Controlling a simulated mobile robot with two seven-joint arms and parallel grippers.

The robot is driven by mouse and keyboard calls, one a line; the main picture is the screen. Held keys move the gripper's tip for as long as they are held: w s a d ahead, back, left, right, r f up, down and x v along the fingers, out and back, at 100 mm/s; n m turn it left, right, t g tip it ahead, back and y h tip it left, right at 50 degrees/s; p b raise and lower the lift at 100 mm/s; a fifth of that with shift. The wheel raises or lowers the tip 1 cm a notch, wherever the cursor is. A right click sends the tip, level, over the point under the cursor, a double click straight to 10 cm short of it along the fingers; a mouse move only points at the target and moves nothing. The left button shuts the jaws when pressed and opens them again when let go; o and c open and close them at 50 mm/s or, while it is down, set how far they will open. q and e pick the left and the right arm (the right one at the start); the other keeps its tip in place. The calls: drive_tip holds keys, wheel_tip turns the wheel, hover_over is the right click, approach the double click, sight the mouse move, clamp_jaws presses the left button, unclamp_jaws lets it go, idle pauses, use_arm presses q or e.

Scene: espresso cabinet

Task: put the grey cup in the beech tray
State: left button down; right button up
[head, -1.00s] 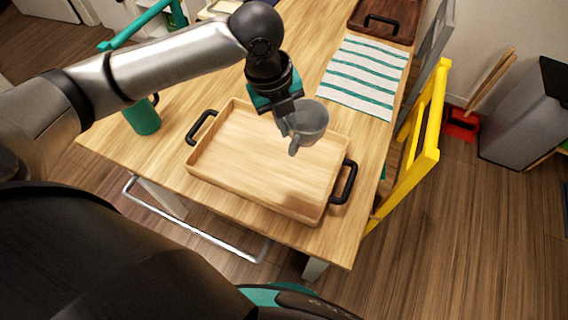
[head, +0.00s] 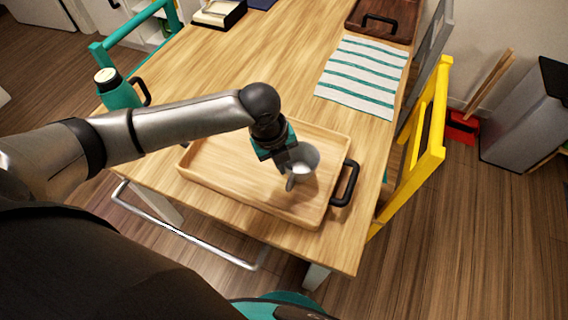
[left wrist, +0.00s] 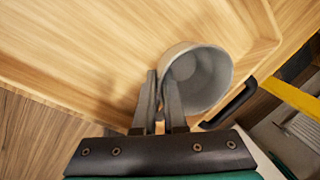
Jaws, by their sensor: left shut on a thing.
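The grey cup (head: 304,160) is in my left gripper (head: 290,172), over the right half of the beech tray (head: 235,183) in the head view. In the left wrist view the left gripper (left wrist: 160,105) is shut on the near side of the grey cup (left wrist: 201,78). The cup's open mouth shows and it looks empty. The beech tray (left wrist: 90,50) lies beneath with bare floor around the cup. I cannot tell whether the cup's base touches the tray floor. My right gripper is not in view.
A teal flask (head: 118,92) stands at the table's left edge. A striped cloth (head: 362,78) and a dark wooden tray (head: 385,18) lie beyond the beech tray. A yellow chair (head: 412,155) stands at the table's right side.

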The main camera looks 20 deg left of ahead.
use_arm(q)
drive_tip(key=shift+r, duration=0.1)
drive_tip(key=c, duration=1)
unclamp_jaws()
drive_tip(key=p+v, duration=0.3)
drive_tip(key=v, duration=0.9)
drive_tip(key=shift+d+p, duration=0.1)
drive_tip(key=shift+p, duration=0.2)
